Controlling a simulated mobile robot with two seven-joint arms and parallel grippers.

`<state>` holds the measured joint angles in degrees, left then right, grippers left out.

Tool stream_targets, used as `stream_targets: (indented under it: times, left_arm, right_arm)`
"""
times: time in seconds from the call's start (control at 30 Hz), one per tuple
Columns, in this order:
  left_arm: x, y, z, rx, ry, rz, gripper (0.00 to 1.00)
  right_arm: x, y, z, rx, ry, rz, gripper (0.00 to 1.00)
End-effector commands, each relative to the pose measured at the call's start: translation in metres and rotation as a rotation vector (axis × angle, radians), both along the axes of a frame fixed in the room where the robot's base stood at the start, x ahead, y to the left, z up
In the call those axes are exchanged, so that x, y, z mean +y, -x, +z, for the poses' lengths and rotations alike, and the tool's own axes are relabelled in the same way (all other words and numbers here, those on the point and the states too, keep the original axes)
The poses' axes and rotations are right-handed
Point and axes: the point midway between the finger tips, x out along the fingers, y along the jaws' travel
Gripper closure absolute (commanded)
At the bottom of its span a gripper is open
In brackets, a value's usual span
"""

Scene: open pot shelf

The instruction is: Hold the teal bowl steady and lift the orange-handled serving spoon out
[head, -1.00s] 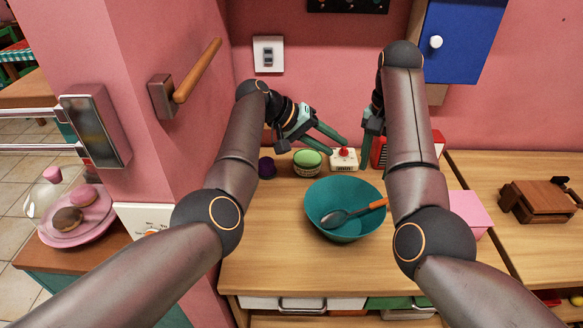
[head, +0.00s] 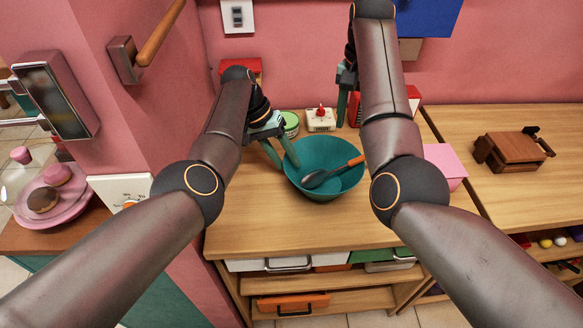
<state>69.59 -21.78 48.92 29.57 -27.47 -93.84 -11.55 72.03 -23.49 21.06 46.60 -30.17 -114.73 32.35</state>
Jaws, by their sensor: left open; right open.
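The teal bowl (head: 340,183) stands upright on the wooden counter, between my two arms. The serving spoon (head: 318,178) lies in it, its orange handle (head: 355,161) resting at the right rim and its dark metal head inside on the left. My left gripper (head: 281,162) is open at the bowl's left rim, fingers pointing down; I cannot tell whether it touches the bowl or whether the rim is between the fingers. My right gripper (head: 347,108) is open and empty, above and behind the bowl, partly hidden by my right forearm.
Behind the bowl are a cream box with a red knob (head: 320,119), a green-topped cup (head: 291,122) and a red object (head: 413,98). A pink box (head: 446,164) stands at right. The counter (head: 300,227) in front of the bowl is clear. A pink wall corner is at left.

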Motion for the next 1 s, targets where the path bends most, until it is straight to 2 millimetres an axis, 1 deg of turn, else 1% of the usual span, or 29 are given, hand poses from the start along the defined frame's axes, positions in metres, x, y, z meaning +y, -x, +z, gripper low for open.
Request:
stream_targets:
  times: [0.03, 0.1, 0.3, 0.5, 0.77, 1.0]
  left_arm:
    - [-0.004, 0.001, -0.01, 0.003, 0.0, -0.003, 0.59]
    - [-0.009, 0.002, -0.02, 0.002, 0.001, -0.002, 0.59]
    - [-0.015, 0.002, -0.033, 0.0, 0.0, 0.001, 0.59]
    - [-0.018, 0.003, -0.038, -0.002, -0.001, 0.001, 0.59]
    - [-0.018, 0.003, -0.038, -0.002, 0.0, 0.001, 0.59]
    - [-0.018, 0.003, -0.038, -0.002, 0.0, 0.001, 0.84]
  right_arm:
    - [0.0, 0.0, 0.0, 0.0, 0.0, 0.0, 0.5]
    - [0.0, 0.0, 0.0, 0.0, 0.0, 0.0, 0.5]
    - [0.0, 0.0, 0.0, 0.0, 0.0, 0.0, 0.5]
    - [0.0, 0.0, 0.0, 0.0, 0.0, 0.0, 0.5]
    - [0.0, 0.0, 0.0, 0.0, 0.0, 0.0, 0.5]
    - [0.0, 0.0, 0.0, 0.0, 0.0, 0.0, 0.5]
